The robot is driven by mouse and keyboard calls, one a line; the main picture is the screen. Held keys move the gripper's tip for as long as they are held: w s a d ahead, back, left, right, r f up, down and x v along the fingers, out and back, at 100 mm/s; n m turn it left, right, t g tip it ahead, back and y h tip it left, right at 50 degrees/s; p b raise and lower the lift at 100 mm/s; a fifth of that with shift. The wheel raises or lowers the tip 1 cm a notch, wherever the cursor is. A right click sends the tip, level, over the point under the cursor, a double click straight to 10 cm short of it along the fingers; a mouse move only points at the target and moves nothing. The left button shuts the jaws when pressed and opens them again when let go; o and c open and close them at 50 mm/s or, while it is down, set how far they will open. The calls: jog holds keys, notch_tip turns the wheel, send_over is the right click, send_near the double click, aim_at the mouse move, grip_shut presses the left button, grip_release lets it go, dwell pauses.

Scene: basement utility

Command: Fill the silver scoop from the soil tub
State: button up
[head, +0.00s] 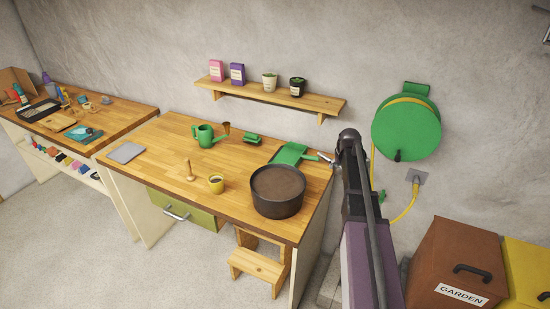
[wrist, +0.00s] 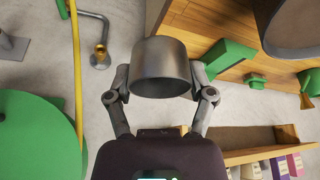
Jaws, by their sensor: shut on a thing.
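The silver scoop (wrist: 160,62) is a grey metal cup in the middle of the wrist view. My gripper (wrist: 160,86) is shut on it, one finger on each side. Its inside is barely seen, so I cannot tell whether it holds anything. The soil tub (head: 277,203) is a round black pot of brown soil at the right front of the wooden bench in the head view. Part of the tub (wrist: 292,32) also shows at the wrist view's top right, apart from the scoop. In the head view my arm hides most of my gripper, near the bench's right end.
A green dustpan-like tray (head: 290,153) lies behind the tub. A yellow cup (head: 216,183), wooden dibber (head: 190,171) and green watering can (head: 205,136) stand on the bench (head: 150,172). A wall shelf (head: 270,98) is above; a green hose reel (head: 406,132) hangs right.

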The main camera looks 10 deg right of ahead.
jog(key=shift+w+a, duration=0.15)
jog(key=shift+w, duration=0.2)
jog(key=shift+a, duration=0.15)
jog(key=shift+w+a+r, duration=0.1)
jog(key=shift+a, duration=0.2)
jog(key=w+a+r+n+y+p, duration=0.1)
jog(key=a+n, duration=0.3)
jog(key=a, duration=0.7)
jog(key=w+a+r+n+y+p, duration=0.1)
jog(key=a+n, duration=0.4)
jog(key=a, duration=0.6)
jog(key=shift+w+g+y, duration=0.3)
jog(key=shift+w+y, duration=0.3)
jog(key=shift+y, duration=0.2)
jog(key=shift+f, duration=0.15)
jog(key=shift+s+d+f+m+t+y+b, duration=0.15)
jog(key=shift+d+f+t+y+b, duration=0.25)
jog(key=shift+y+b, duration=0.8)
jog(key=shift+s+d+f+m+t+y+b, duration=0.1)
jog(key=shift+d+f+m+t+y+b, duration=0.25)
jog(key=shift+y+b, duration=0.85)
jog(key=shift+s+d+f+t+y+b, duration=0.1)
jog(key=shift+d+f+t+y+b, duration=0.3)
jog(key=shift+b, duration=1.4)
